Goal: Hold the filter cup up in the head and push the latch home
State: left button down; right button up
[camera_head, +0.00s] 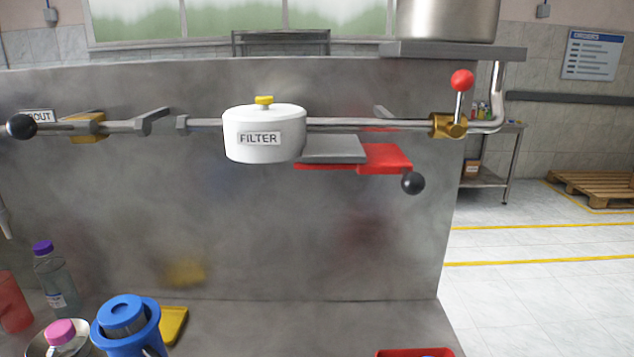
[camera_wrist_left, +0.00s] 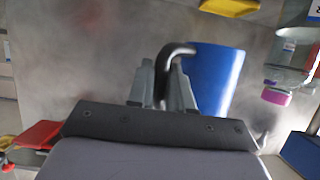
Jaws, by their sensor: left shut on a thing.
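The blue filter cup (camera_head: 141,338), with a broad rim and a blue insert, is low at the front left of the counter in the head view. In the left wrist view the blue cup (camera_wrist_left: 216,75) stands beside my left gripper (camera_wrist_left: 162,88), which is shut on its dark curved handle (camera_wrist_left: 176,49). The white head (camera_head: 250,148), marked FILTER, hangs on the pipe above, with a yellow knob on top. Right of it, a red latch plate (camera_head: 385,158) with a black ball knob (camera_head: 412,183) sticks out beside a grey plate (camera_head: 333,150). My right gripper is not in view.
A clear purple-capped bottle (camera_head: 55,282), a red object (camera_head: 14,305), a pink-capped item (camera_head: 60,332) and a yellow block (camera_head: 173,325) crowd the cup. A red tray (camera_head: 388,353) is at the front right. A red-knobbed lever (camera_head: 462,82) stands on the pipe. Space below the head is clear.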

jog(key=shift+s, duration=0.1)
pick_arm(q)
jog(key=shift+r, duration=0.1)
jog(key=d+r+m+g+h, duration=0.6)
jog(key=d+r+m+h, duration=0.6)
jog(key=r, duration=0.3)
jog(key=w+d+r, duration=0.1)
jog(key=w+r, duration=0.4)
jog(key=w, duration=0.7)
jog(key=shift+w+r+y, duration=0.25)
jog(key=shift+r+y, duration=0.05)
jog(key=shift+r, duration=0.05)
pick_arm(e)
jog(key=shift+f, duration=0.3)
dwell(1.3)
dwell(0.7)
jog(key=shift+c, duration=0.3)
